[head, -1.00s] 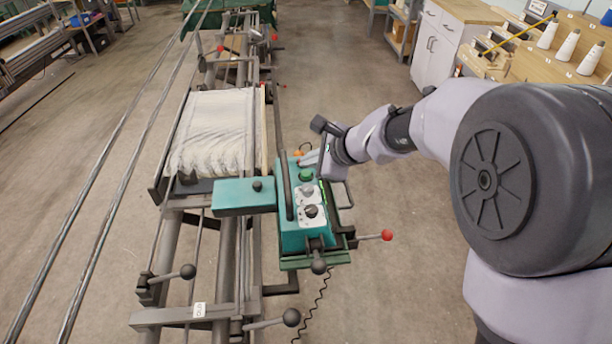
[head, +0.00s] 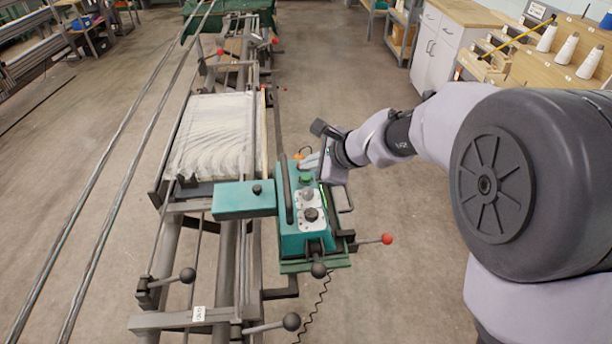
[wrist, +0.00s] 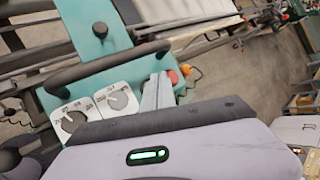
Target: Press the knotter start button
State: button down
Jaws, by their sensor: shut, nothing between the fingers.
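The knotter is a teal box (head: 290,238) on the frame. A green button (head: 306,180) shows on its top panel, beyond two dials. My gripper (head: 304,163) is shut and empty, with its fingers over the far end of that panel, just beyond the green button. In the wrist view, my gripper (wrist: 158,78) points across the panel, left of a red button (wrist: 173,77). The green button cannot be made out there; the fingers cover part of the panel. Whether the fingertips touch the panel cannot be told.
A dark bar handle (wrist: 105,66) runs along the panel beside my fingers. A grey dial (head: 307,195) and a black dial (head: 311,214) sit nearer. The pale warp sheet (head: 212,135) lies left. A red-knobbed lever (head: 386,239) sticks out right. Open floor lies right of the frame.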

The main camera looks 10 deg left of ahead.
dwell(0.8)
jog(key=shift+f+b, duration=0.45)
